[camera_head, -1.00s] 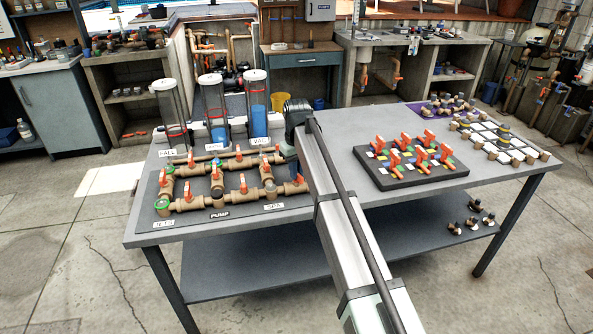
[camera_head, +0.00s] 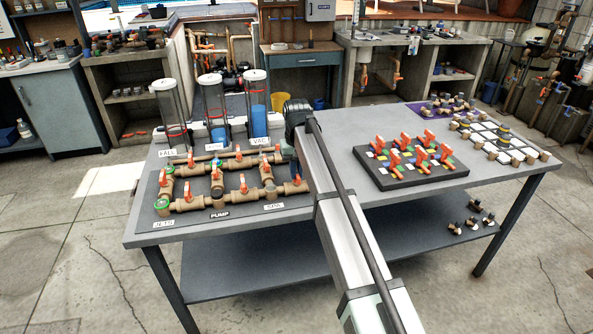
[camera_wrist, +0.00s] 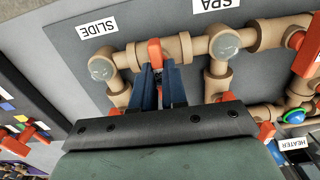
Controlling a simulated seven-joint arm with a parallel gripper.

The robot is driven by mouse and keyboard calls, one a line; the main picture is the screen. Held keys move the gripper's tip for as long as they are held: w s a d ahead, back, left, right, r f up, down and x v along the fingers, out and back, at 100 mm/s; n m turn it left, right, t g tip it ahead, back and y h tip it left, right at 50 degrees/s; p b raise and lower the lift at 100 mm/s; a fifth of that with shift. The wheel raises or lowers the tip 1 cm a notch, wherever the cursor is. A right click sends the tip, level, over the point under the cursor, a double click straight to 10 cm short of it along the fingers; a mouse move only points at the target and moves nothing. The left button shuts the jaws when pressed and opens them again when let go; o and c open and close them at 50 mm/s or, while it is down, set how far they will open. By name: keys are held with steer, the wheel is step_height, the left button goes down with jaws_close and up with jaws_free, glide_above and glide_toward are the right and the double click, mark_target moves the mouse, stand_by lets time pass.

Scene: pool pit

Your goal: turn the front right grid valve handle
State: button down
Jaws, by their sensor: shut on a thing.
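The pipe grid lies on a dark board (camera_head: 235,220) at the left of the table, with several orange valve handles. The front right grid valve handle (camera_head: 298,180) shows just left of my arm in the head view. In the wrist view, this orange handle (camera_wrist: 154,52) sits on the tan pipe between the SLIDE corner and the SPA junction. My gripper (camera_wrist: 160,74) has its two dark blue fingers closed on the handle, one at each side. The fingers hide its lower part. In the head view my arm hides the right end of the grid.
Another orange handle (camera_wrist: 220,97) stands close to the right of my fingers. Three clear columns (camera_head: 257,110) stand behind the grid. A dark tray with orange valves (camera_head: 412,168) lies right of my arm. The table's front strip (camera_head: 220,234) is bare.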

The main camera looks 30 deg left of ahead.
steer(key=c, duration=1.2)
jaws_free()
steer(key=shift+o, duration=0.2)
steer(key=shift+r, duration=0.1)
step_height(320, 180, up, 14)
steer(key=shift+f, duration=0.2)
steer(key=shift+d, duration=0.1)
